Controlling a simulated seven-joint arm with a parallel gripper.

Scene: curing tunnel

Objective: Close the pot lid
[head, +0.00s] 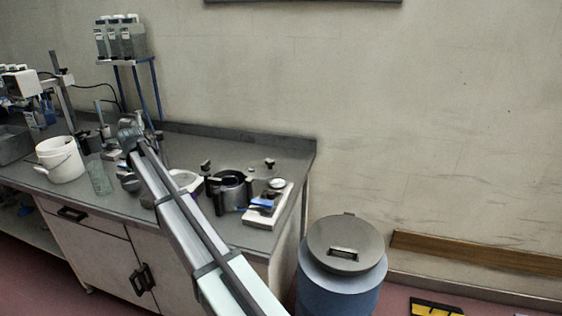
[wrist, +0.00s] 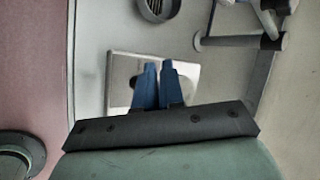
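The pot (head: 237,196) stands near the right end of the bench in the head view. It is dark and metallic, with black uprights at its sides, and its dark round top looks open. I cannot make out a lid for certain. In the wrist view, my gripper (wrist: 158,64) has two blue fingers side by side with almost no gap, and nothing shows between them. They lie over a pale rectangular plate (wrist: 122,72). A round dark-centred thing (wrist: 158,8) is cut by the top edge; I cannot tell if it is the pot.
A pale base (head: 262,218) with a blue part stands right of the pot. A white bucket (head: 58,160) and clear beaker (head: 98,178) stand at the left. A rack of bottles (head: 120,40) stands behind. A blue bin (head: 338,290) with a grey lid stands right of the bench.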

